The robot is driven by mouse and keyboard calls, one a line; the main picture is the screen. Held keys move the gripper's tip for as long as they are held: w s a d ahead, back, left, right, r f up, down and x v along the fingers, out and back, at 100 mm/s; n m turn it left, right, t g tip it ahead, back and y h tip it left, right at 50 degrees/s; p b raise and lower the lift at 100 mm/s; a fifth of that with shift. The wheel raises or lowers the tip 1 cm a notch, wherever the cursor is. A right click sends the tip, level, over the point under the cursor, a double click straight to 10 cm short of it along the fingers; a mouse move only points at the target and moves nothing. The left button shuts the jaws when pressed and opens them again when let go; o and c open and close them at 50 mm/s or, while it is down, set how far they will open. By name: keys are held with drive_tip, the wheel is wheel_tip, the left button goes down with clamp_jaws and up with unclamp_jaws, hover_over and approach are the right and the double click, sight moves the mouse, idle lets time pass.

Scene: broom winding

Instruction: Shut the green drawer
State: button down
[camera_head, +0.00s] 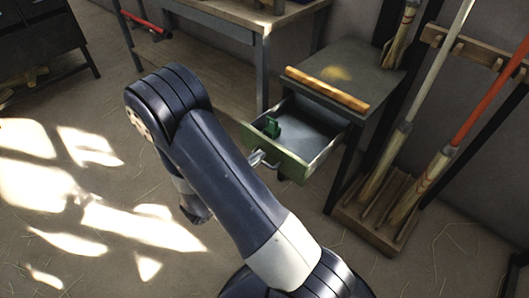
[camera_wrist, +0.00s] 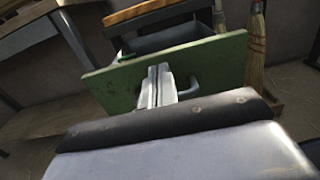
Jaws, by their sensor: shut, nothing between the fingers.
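The green drawer (camera_head: 275,153) is pulled out from under a small grey-topped table (camera_head: 343,73) in the head view. A small green object lies inside it. In the wrist view the green drawer front (camera_wrist: 215,65) faces me, tilted in the picture, with a metal handle (camera_wrist: 188,88) on it. My gripper (camera_wrist: 160,72) is shut and empty, its fingertips in front of the drawer front beside the handle. I cannot tell whether they touch it. In the head view my gripper is mostly hidden behind my arm, near the drawer handle (camera_head: 257,158).
A wooden bar (camera_head: 327,89) lies along the table's front edge. Several brooms stand in a wooden rack (camera_head: 376,222) to the right. A workbench (camera_head: 240,22) stands behind on the left. The floor left of the drawer is clear, with sunlit patches.

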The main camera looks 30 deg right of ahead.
sight(272, 145)
drive_tip(key=shift+x, duration=1.75)
drive_tip(key=shift+d, duration=0.1)
drive_tip(key=b+x, duration=0.1)
drive_tip(key=x, duration=1.8)
drive_tip(key=shift+w+d+f, duration=0.1)
drive_tip(key=shift+w+d, duration=0.05)
drive_tip(key=shift+d, duration=0.15)
